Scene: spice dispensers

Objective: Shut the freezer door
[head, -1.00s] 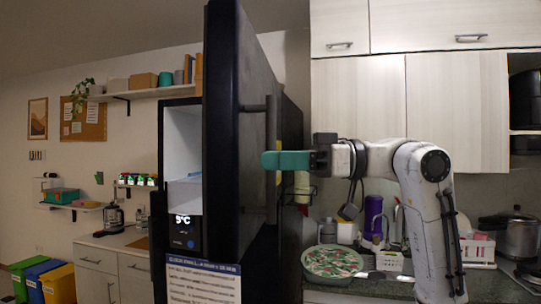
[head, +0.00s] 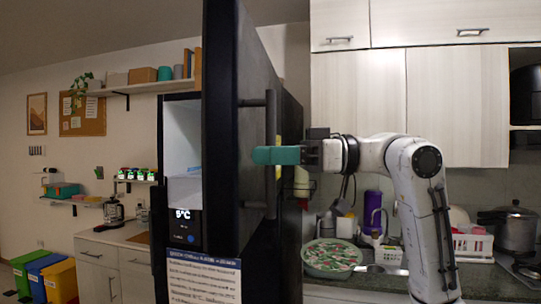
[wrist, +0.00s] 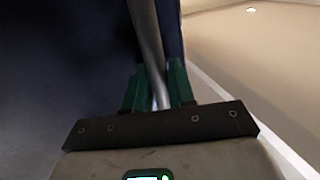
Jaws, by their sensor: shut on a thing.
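The freezer door (head: 220,60) is black and stands open in the head view, with the white freezer interior (head: 182,135) showing to its left. A long vertical bar handle (head: 271,115) is on the door's right-hand face. My gripper (head: 258,155) has green fingers that reach across the handle at mid-height. In the wrist view, the fingers of my gripper (wrist: 157,85) are shut on the handle (wrist: 145,30), which runs up between them. The finger contact on the handle's far side is hidden in the head view.
A counter with a bowl (head: 331,257), a purple bottle (head: 373,210), a dish rack (head: 473,243) and a pot (head: 516,230) lies behind my arm at the right. Wall cabinets (head: 455,110) hang above. A low cabinet (head: 105,255) and coloured bins (head: 45,280) stand at the left.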

